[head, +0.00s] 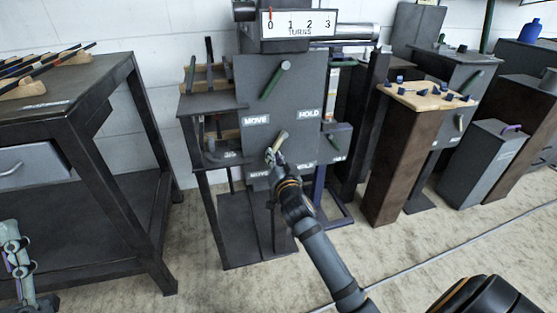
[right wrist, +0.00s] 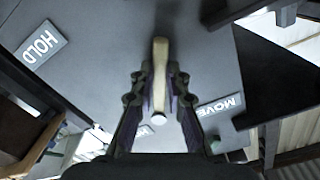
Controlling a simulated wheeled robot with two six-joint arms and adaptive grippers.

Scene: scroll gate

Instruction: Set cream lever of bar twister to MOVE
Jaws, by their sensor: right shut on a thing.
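The bar twister (head: 238,78) is a grey panel with a turns scale on top. Its cream lever (head: 283,135) sits low on the panel, tilted up and to the right in the head view. My right gripper (head: 276,156) is shut on the cream lever. In the right wrist view the lever (right wrist: 160,62) lies between the two fingers (right wrist: 160,100). A MOVE label (head: 256,120) is up left of the lever and a HOLD label (head: 308,114) up right. Another label pair below is partly hidden by my right arm. My left gripper (head: 17,262) is at the lower left edge, its jaws unclear.
A green lever (head: 275,80) is higher on the same panel. The scale (head: 298,23) has its red pointer near 0. A dark workbench (head: 95,85) stands left. A brown pedestal (head: 400,150) and grey cabinets stand right. Floor in front is open.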

